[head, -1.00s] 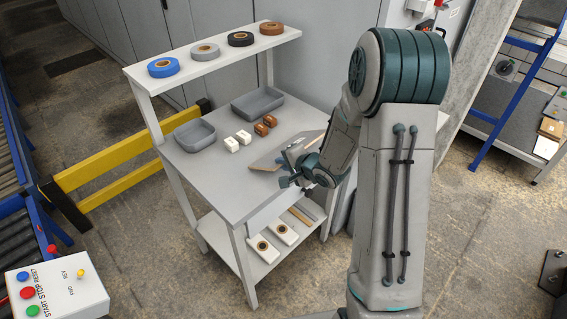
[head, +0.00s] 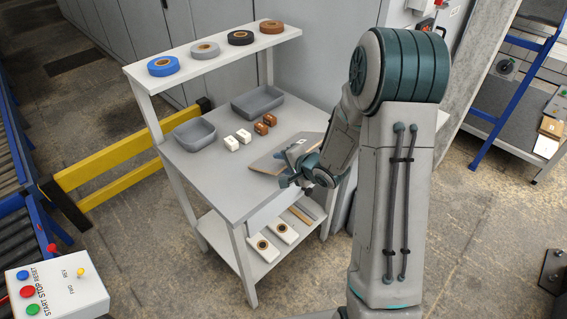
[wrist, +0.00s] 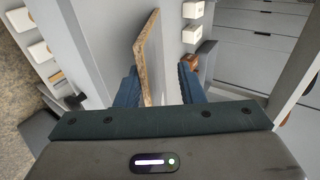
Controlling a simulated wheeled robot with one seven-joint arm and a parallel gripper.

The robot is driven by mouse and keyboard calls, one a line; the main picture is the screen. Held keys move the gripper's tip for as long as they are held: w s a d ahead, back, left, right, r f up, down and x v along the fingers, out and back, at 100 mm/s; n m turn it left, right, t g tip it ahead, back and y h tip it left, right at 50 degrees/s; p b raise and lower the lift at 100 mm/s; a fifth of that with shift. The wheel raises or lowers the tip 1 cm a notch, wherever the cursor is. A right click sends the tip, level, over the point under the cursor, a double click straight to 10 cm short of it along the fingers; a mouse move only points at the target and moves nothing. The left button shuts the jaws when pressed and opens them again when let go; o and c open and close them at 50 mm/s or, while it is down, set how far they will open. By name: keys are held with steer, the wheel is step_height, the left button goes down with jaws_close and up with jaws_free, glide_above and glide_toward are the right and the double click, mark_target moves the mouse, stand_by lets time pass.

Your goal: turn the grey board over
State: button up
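The grey board (head: 270,160) lies at the right front of the grey table, next to my gripper (head: 292,167), which hides part of it. In the wrist view the board (wrist: 149,55) shows its tan, grainy edge and reaches in between the two blue fingers of my gripper (wrist: 158,90). The fingers are apart. A gap shows between the board and the right finger; the left finger is close to the board, and I cannot tell whether it touches.
Two grey trays (head: 194,135) (head: 258,103), white blocks (head: 237,139) and brown blocks (head: 265,124) stand behind the board. Tape rolls (head: 205,50) sit on the upper shelf (head: 222,52). The lower shelf (head: 262,258) holds white items. The table's left front is clear.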

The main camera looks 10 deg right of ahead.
steer(key=shift+r+p, duration=0.25)
steer(key=shift+p, duration=0.5)
steer(key=g+h+p, duration=0.1)
steer(key=p, duration=0.4)
steer(key=g+h+p, duration=0.1)
steer(key=g+p, duration=0.1)
steer(key=p, duration=0.3)
steer(key=shift+s+d+r, duration=0.1)
steer(key=shift+s+r, duration=0.05)
steer(key=shift+r, duration=0.05)
steer(key=shift+f+g, duration=0.2)
steer(key=shift+g, duration=0.3)
steer(key=shift+s+d+r+g+h, duration=0.1)
steer(key=shift+g+h, duration=0.2)
steer(key=shift+h, duration=0.1)
steer(key=shift+s+d+r, duration=0.35)
steer(key=shift+s+d, duration=0.05)
steer(key=shift+s, duration=0.3)
steer(key=shift+s+d+r, duration=0.3)
steer(key=shift+s+d, duration=0.1)
steer(key=shift+s, duration=0.25)
steer(key=o, duration=0.6)
steer(key=shift+c, duration=0.2)
steer(key=shift+w, duration=0.1)
